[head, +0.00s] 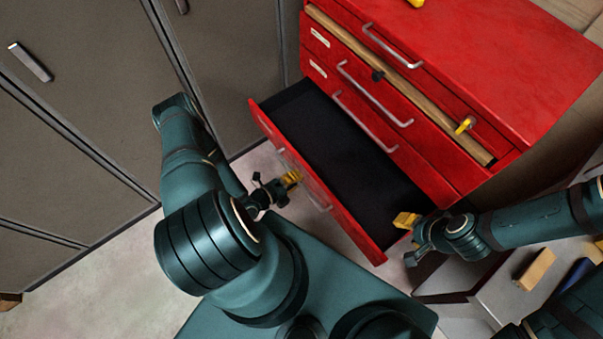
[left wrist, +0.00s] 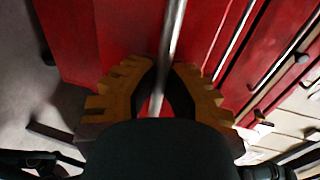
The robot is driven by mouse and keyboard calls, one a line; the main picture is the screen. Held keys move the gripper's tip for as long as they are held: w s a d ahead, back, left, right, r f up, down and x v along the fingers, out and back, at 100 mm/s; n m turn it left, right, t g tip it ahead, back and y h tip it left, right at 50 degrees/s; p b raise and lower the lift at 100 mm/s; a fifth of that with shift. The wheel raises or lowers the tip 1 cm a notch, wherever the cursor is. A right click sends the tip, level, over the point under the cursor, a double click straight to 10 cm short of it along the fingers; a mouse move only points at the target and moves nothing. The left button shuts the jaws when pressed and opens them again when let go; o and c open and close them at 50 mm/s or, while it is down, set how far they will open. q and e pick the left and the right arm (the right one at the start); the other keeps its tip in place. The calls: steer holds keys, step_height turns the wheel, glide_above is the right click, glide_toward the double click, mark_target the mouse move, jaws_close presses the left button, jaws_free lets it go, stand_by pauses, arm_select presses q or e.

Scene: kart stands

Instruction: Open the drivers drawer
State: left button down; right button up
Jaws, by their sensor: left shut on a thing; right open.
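The red tool cabinet (head: 490,55) has several drawers with metal bar handles. A low drawer (head: 265,125) is pulled well out, and its black inside looks empty. Small pale labels sit on closed drawers above it, too small to read. My left gripper (head: 292,178) is shut on the open drawer's handle (head: 318,196). In the left wrist view its yellow fingers (left wrist: 162,88) close on both sides of the metal handle bar (left wrist: 172,40). My right gripper (head: 404,221) is open and empty, close by the right front corner of the open drawer.
A long wooden strip (head: 420,95) with a yellow lever (head: 465,125) runs across the cabinet's upper front. Grey lockers (head: 90,80) stand to the left. A grey surface with a wooden block (head: 536,269) is at lower right. Bare floor (head: 95,275) shows at lower left.

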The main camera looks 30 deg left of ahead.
arm_select(q)
steer(key=c, duration=1)
jaws_free()
steer(key=v, duration=1.2)
steer(key=shift+a, duration=0.1)
